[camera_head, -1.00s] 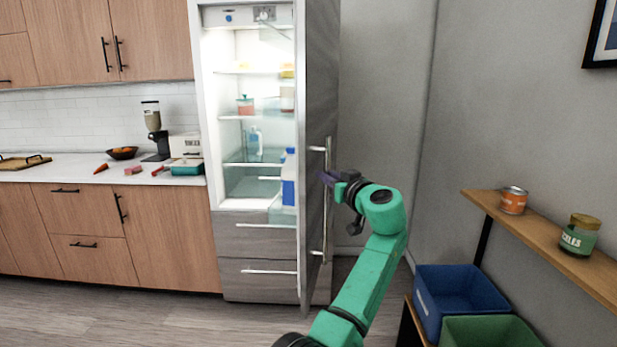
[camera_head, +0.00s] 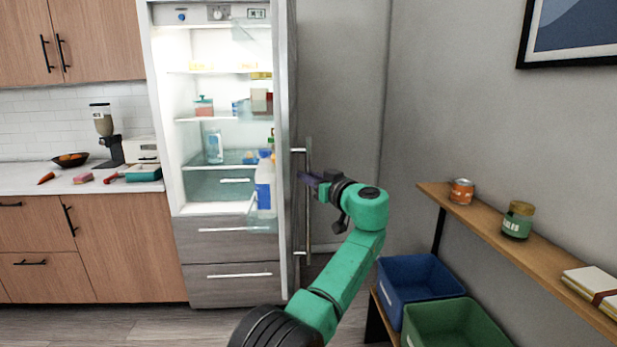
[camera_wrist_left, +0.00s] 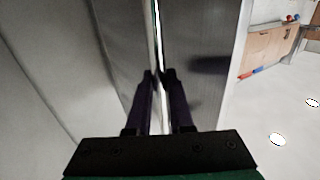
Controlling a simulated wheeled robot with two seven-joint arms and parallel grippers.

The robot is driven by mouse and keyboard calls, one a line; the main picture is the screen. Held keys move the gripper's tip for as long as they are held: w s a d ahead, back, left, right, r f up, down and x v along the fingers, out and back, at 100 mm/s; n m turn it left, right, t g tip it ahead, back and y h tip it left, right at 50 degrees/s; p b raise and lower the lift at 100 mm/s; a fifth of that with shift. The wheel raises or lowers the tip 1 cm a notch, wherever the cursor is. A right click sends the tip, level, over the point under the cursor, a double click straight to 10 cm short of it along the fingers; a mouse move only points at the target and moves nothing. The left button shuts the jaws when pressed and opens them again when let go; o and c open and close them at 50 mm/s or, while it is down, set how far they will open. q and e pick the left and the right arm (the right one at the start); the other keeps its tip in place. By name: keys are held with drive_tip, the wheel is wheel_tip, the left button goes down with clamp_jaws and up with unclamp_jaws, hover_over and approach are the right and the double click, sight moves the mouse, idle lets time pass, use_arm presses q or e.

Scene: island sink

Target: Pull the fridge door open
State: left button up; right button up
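The tall grey fridge door (camera_head: 287,130) stands open, seen almost edge-on in the head view, with the lit interior showing to its left. Its long vertical metal handle (camera_head: 308,225) is on the right side of the door. My left gripper (camera_head: 309,180) is at the upper part of the handle. In the left wrist view the handle (camera_wrist_left: 157,35) runs between the two dark fingers (camera_wrist_left: 160,85), which are closed around it. My right gripper is in neither view.
Fridge shelves (camera_head: 215,118) hold several items. A counter (camera_head: 85,182) stands left of the fridge. At right are a wooden shelf (camera_head: 560,255) with a can and a jar, a blue bin (camera_head: 415,268) and a green bin (camera_head: 455,318). Grey wall lies behind the arm.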

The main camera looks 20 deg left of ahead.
use_arm(q)
drive_tip(key=o, duration=0.4)
drive_tip(key=shift+r, duration=0.25)
drive_tip(key=b+v, duration=0.1)
drive_tip(key=v, duration=0.3)
drive_tip(key=b+v, duration=0.2)
drive_tip(key=v, duration=0.3)
drive_tip(key=b+v, duration=0.1)
drive_tip(key=v, duration=0.4)
drive_tip(key=shift+d+f, duration=0.1)
drive_tip(key=shift+f, duration=0.15)
